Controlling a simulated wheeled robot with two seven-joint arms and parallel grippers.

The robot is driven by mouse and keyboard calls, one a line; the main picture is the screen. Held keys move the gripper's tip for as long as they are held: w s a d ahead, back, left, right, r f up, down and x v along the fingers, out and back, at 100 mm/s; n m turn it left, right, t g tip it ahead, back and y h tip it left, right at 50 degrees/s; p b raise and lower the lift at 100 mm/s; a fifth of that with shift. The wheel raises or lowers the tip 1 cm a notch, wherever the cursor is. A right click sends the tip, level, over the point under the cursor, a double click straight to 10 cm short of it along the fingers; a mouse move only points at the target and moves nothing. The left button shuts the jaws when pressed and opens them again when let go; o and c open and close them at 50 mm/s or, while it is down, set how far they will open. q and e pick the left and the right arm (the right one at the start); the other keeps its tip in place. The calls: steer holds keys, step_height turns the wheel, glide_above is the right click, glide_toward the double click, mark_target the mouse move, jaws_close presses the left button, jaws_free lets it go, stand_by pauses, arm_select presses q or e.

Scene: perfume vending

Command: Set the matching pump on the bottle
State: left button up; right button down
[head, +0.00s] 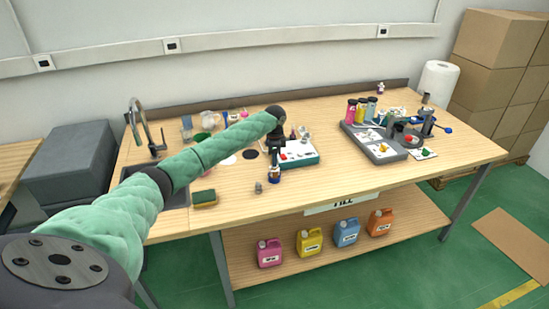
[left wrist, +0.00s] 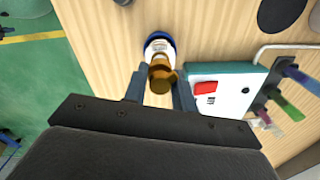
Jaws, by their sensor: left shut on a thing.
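My left gripper (head: 274,168) reaches down over the front middle of the table. It is shut on a small amber bottle (left wrist: 160,75) with a white and blue band at its lower part. The bottle also shows below the gripper in the head view (head: 274,178). In the left wrist view the two fingers (left wrist: 160,92) stand on either side of its amber top part. A small grey piece (head: 258,187), which may be a pump, stands on the table just left of the bottle. It is too small to identify. My right gripper is not in view.
A white and teal box (head: 302,158) with a red button stands close right of the bottle. A grey tray (head: 375,148) with bottles and parts is farther right. A sponge (head: 205,198) lies left, by the sink. The table's front strip right of the bottle is clear.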

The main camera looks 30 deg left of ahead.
arm_select(q)
steer(key=shift+f+p, duration=0.45)
steer(key=shift+f, duration=0.25)
stand_by(1.6)
steer(key=shift+p, duration=0.3)
stand_by(0.4)
steer(key=o, duration=1.5)
steer(key=shift+r, duration=0.1)
steer(key=shift+r+p, duration=2.8)
steer(key=shift+r, duration=0.8)
